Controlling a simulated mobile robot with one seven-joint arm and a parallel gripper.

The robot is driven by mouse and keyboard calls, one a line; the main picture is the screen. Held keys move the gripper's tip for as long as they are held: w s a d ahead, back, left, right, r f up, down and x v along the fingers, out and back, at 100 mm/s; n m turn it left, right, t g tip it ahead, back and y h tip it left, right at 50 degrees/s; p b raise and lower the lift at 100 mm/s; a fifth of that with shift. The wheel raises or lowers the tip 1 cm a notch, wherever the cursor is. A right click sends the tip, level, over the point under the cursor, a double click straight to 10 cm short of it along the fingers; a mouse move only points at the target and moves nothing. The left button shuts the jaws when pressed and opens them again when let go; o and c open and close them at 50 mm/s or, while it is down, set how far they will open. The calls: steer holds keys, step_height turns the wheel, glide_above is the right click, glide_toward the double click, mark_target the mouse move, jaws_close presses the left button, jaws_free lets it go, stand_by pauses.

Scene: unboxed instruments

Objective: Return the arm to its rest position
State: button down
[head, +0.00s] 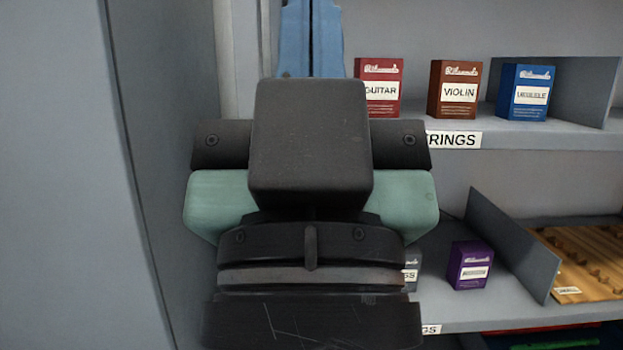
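My gripper (311,30) is in the upper middle of the head view, raised in front of the shelving. Its two blue fingers stand side by side, with only a narrow dark line between them. They look shut, and I see nothing held between them. The finger ends run up to the top edge of the picture. My black and teal hand and wrist fill the middle below the fingers and hide part of the shelves.
A grey shelf (560,135) holds a red guitar box (378,75), a brown violin box (455,88) and a blue box (528,92). Below, a purple box (470,265) stands near a slanted grey divider (510,245) and a wooden item (585,258). A grey panel (60,180) closes the left side.

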step_height(320, 180, up, 16)
steer(key=p, duration=1.3)
steer(key=shift+f, duration=0.25)
steer(key=c, duration=1.6)
jaws_free()
